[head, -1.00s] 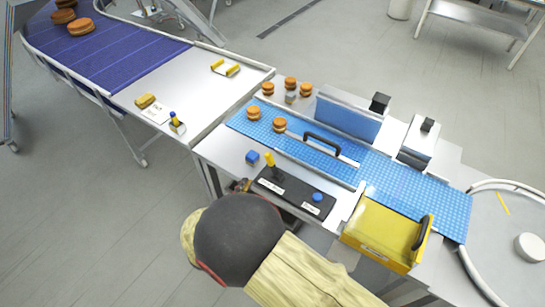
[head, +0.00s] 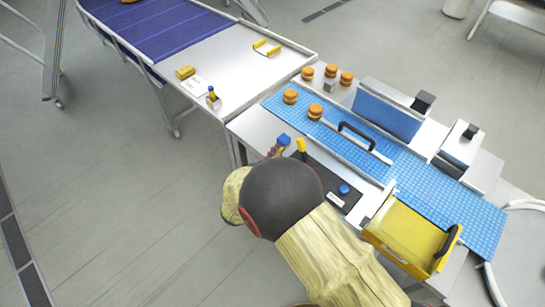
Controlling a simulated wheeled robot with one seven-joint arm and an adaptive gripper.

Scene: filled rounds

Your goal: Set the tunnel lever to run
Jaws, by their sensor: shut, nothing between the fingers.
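The lever with a yellow handle (head: 302,147) stands on a black panel (head: 321,174) in front of the blue belt, leaning slightly to the left; my wrist hides its base. A blue round knob (head: 344,189) and a white label are on the panel's right part. The panel's left part and its label are hidden by my arm. My gripper (head: 277,150) is mostly covered by the wrist; only its tip shows, shut and empty, left of the lever and apart from it. A blue block (head: 284,140) is right beside the tip; I cannot tell whether they touch.
The blue belt (head: 430,195) carries burger-like rounds (head: 291,96) and passes a black-handled guard (head: 365,137). A yellow box (head: 412,240) is right of the panel. A side table (head: 235,55) at upper left holds a small blue-and-yellow post (head: 213,97). Open floor lies left.

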